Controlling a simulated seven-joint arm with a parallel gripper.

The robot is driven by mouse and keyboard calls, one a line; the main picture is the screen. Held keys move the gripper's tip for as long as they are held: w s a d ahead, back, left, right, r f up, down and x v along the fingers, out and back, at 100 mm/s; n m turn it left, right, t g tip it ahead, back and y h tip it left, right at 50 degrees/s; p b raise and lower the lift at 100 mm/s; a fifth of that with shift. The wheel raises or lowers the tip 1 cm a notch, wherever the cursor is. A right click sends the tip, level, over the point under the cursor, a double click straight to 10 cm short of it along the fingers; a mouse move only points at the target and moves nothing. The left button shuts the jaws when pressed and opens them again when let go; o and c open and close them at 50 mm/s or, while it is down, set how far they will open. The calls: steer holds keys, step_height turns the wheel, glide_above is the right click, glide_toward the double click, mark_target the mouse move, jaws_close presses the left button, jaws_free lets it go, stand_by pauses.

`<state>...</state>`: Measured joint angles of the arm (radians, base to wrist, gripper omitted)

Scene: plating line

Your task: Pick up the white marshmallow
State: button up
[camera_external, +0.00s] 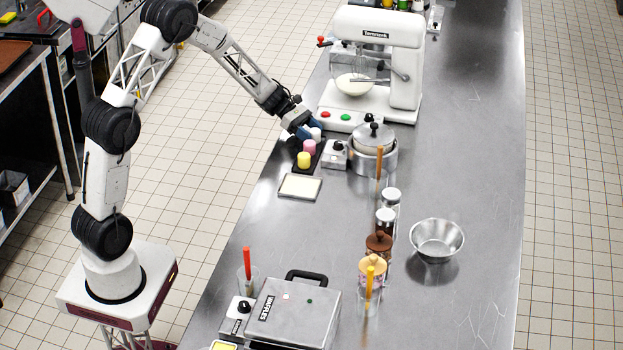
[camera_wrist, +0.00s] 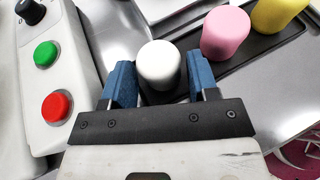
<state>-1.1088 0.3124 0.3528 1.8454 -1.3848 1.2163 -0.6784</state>
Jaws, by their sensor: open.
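The white marshmallow (camera_wrist: 158,64) stands upright at one end of a black tray (camera_wrist: 262,50). In the wrist view it sits between the two blue fingers of my gripper (camera_wrist: 160,82), which is open. A small gap shows on each side of it. In the external view my gripper (camera_external: 308,130) is low at the tray's far end, and the white marshmallow (camera_external: 316,134) is partly hidden by it. A pink marshmallow (camera_wrist: 225,32) and a yellow marshmallow (camera_wrist: 277,12) stand on the same tray in a row with it.
A white stand mixer (camera_external: 405,70) with red and green buttons is close beside my gripper. A lidded pot (camera_external: 372,160) and a small box with a knob (camera_external: 334,157) stand to the right of the tray. A flat pale pad (camera_external: 300,187) lies nearer; counter around it is clear.

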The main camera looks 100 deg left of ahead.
steer(key=shift+w+d+f, duration=0.15)
steer(key=shift+w+d, duration=0.05)
steer(key=shift+w, duration=0.25)
steer(key=c, duration=0.4)
